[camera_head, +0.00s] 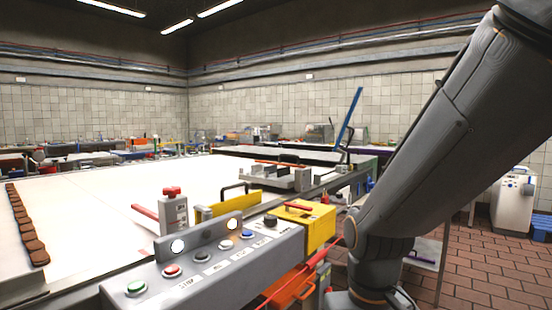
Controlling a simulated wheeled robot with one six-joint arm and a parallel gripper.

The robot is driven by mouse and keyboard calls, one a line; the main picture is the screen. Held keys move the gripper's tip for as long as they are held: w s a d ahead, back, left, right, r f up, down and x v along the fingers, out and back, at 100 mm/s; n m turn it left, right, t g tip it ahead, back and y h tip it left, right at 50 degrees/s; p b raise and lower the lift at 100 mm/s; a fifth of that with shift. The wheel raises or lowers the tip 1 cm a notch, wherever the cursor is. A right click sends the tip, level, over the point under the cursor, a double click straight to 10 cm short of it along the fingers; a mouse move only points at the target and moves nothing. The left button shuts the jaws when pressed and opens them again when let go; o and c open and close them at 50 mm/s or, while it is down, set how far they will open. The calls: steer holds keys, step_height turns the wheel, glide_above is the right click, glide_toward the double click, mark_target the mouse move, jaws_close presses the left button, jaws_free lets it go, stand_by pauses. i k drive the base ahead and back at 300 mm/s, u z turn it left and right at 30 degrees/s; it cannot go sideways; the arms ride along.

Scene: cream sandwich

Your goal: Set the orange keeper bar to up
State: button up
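A thin orange bar (281,163) lies nearly flat across the grey fixture at the far right side of the white worktop. It looks like the keeper bar, but it is small here and its pivot is not clear. Another orange part (292,291), shaped like a handle or frame, sits low beside the front panel, partly cut off and partly hidden. I cannot tell for certain which is the keeper bar. My arm crosses the right side of the view, and my gripper is not in view.
A grey button panel (200,268) stands in front, with a yellow box (308,226) behind its right end. A blue bar (349,117) rises tilted at the back. Brown biscuits (30,238) line the left of the white worktop (90,215). Tiled floor (480,270) shows at right.

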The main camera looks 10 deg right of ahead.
mark_target(288, 156)
steer(key=z, duration=0.3)
steer(key=k, duration=0.5)
steer(key=z, duration=1.2)
steer(key=i, duration=0.6)
steer(key=u, duration=0.65)
steer(key=i, duration=0.55)
steer(key=u, duration=0.55)
